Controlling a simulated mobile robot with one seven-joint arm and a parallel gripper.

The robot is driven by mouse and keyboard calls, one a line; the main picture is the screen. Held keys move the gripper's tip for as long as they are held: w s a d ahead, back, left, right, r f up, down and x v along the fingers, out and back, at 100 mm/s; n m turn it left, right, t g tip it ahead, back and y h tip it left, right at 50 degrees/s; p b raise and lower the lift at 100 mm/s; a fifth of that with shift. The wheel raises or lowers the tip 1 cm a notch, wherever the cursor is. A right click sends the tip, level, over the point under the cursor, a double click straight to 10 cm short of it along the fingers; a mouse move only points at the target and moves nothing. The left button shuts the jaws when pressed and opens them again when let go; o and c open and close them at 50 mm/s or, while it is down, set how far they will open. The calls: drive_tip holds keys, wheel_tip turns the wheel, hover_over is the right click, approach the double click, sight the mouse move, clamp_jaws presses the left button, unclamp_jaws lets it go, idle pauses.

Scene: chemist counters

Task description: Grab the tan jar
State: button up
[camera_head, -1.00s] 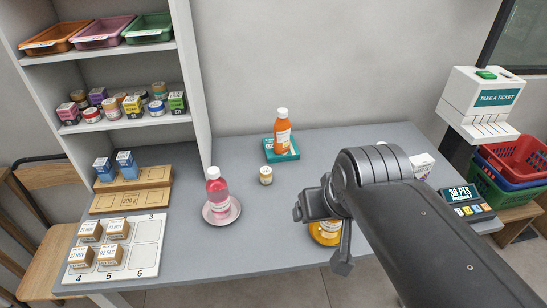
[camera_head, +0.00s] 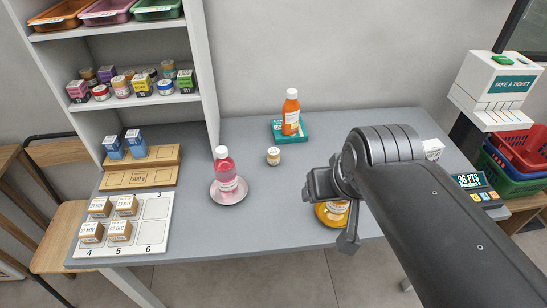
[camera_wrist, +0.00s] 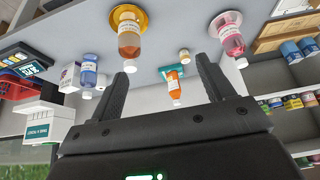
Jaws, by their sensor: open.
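My gripper (camera_wrist: 161,70) partly hides an amber bottle on a yellow dish (camera_head: 322,216).
A pink bottle (camera_head: 225,172) stands on a saucer left of the jar. An orange bottle (camera_head: 291,114) stands on a teal box behind it. A ticket dispenser (camera_head: 497,90) and baskets are at the right. Other small jars and boxes fill the shelf (camera_head: 150,101) at the left.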

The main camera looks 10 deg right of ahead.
drive_tip(key=shift+c, duration=0.6)
drive_tip(key=m+g, duration=0.2)
drive_tip(key=g, duration=0.2)
hover_over(274, 151)
drive_tip(key=s, duration=0.2)
drive_tip(key=f, duration=1.7)
drive_tip(key=shift+w+a+f, duration=0.1)
drive_tip(key=shift+a+f, duration=0.1)
drive_tip(key=shift+f, duration=0.2)
drive_tip(key=f, duration=0.3)
drive_tip(key=w+f, duration=0.1)
drive_tip(key=f, duration=0.3)
drive_tip(key=w+f, duration=0.1)
drive_tip(key=f, duration=0.3)
drive_tip(key=shift+d, duration=0.15)
drive_tip(key=shift+r, duration=0.1)
drive_tip(key=c, duration=1.1)
